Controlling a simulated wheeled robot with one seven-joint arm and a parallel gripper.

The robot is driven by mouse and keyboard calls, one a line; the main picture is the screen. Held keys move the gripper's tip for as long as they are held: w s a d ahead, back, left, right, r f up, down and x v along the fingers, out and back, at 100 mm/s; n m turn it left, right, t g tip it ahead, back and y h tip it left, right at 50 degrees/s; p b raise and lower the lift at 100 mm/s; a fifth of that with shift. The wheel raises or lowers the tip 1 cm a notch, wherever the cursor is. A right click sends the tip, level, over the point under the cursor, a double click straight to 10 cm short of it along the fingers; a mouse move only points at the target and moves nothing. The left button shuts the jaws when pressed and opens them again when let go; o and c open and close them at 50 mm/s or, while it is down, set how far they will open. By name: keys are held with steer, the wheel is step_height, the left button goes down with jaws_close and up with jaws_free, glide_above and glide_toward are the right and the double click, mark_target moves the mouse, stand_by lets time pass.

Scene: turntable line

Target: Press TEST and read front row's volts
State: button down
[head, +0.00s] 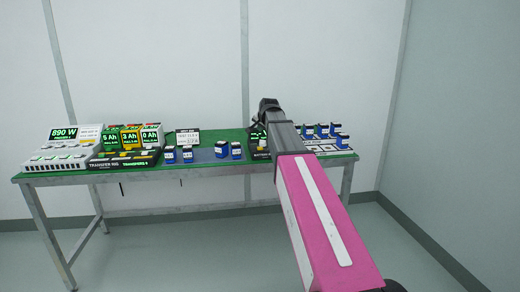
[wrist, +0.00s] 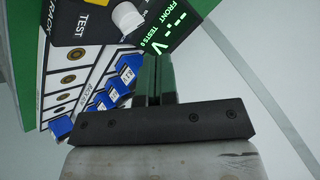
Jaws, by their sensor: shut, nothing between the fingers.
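In the wrist view a black tester panel (wrist: 75,18) is marked TEST. A white round button (wrist: 128,18) stands on it. Beside the button, a display (wrist: 165,22) in green reads FRONT, dashes with V, and TESTS 0. My gripper (wrist: 155,62) is shut and empty, its fingertips just below the button and display in the picture; I see no contact with the button. Several blue cells (wrist: 105,98) lie in a row left of my fingers, beside the white rack (wrist: 62,75). In the head view my arm hides most of the tester (head: 259,144) and my fingertips.
The green-topped table (head: 215,137) also carries a display box reading 890 W (head: 64,133), a transfer rig (head: 120,160), a white sign (head: 187,137) and several blue cells (head: 221,149). More blue cells (head: 322,130) stand right of my arm. A wall rises behind.

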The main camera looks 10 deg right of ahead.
mark_target(261, 148)
steer(key=shift+f, duration=3.3)
steer(key=shift+f, duration=0.2)
steer(key=shift+f, duration=0.2)
steer(key=shift+f, duration=0.4)
steer(key=shift+r, duration=0.15)
stand_by(0.3)
steer(key=shift+r, duration=0.7)
steer(key=shift+r, duration=2.5)
